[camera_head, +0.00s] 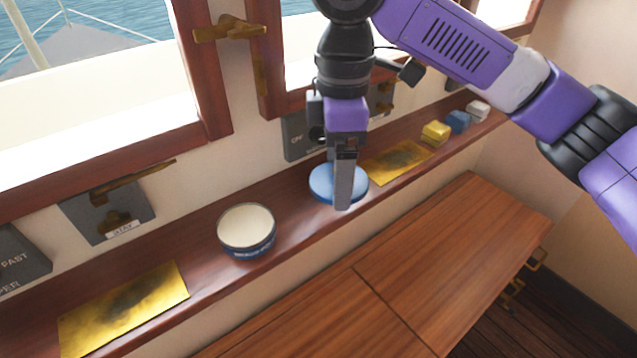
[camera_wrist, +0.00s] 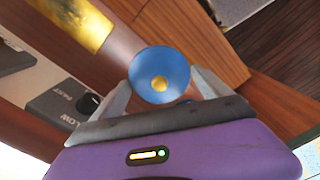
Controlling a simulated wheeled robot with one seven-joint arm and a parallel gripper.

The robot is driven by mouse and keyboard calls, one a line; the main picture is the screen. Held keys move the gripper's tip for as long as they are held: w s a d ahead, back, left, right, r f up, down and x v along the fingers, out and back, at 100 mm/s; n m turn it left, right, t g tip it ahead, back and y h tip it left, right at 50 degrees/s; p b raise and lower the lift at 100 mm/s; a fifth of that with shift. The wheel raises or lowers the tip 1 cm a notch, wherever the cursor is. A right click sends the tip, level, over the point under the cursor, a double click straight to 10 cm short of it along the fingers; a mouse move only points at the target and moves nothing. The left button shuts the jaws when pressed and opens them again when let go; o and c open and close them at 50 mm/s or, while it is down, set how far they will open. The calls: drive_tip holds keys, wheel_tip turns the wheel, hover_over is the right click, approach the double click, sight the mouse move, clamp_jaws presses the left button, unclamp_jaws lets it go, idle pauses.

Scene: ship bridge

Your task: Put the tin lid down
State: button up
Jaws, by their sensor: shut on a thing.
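The tin lid (camera_head: 325,186) is a round blue disc with a small yellow centre, which shows in the wrist view (camera_wrist: 146,68). My gripper (camera_head: 342,200) points down and is shut on the lid, with a finger on either side of it in the wrist view (camera_wrist: 165,85). The lid is level, at the shelf between the tin and the far brass plate; I cannot tell whether it touches the shelf. The open tin (camera_head: 247,229), cream on top with a dark blue side, stands on the shelf to the left of the lid.
The narrow wooden shelf (camera_head: 208,220) runs under the windows. It bears a near brass plate (camera_head: 125,308), a far brass plate (camera_head: 396,163), and yellow (camera_head: 435,132), blue (camera_head: 458,121) and white (camera_head: 478,109) blocks. Wall control boxes stand behind. A wooden cabinet top (camera_head: 440,265) is clear.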

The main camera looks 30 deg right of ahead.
sight(320, 165)
drive_tip(key=w, duration=0.1)
drive_tip(key=w+f, duration=0.1)
drive_tip(key=w, duration=0.1)
drive_tip(key=w+f, duration=0.1)
drive_tip(key=shift+w+a+f, duration=0.2)
drive_tip(key=shift+w+a, duration=0.1)
drive_tip(key=shift+a, duration=0.05)
wheel_tip(320, 165, down, 4)
drive_tip(key=shift+r, duration=0.2)
drive_tip(key=shift+w+a+f, duration=0.1)
drive_tip(key=shift+w+f, duration=0.05)
drive_tip(key=shift+f, duration=0.35)
drive_tip(key=shift+f, duration=0.1)
drive_tip(key=o, duration=1.1)
drive_tip(key=shift+b, duration=0.3)
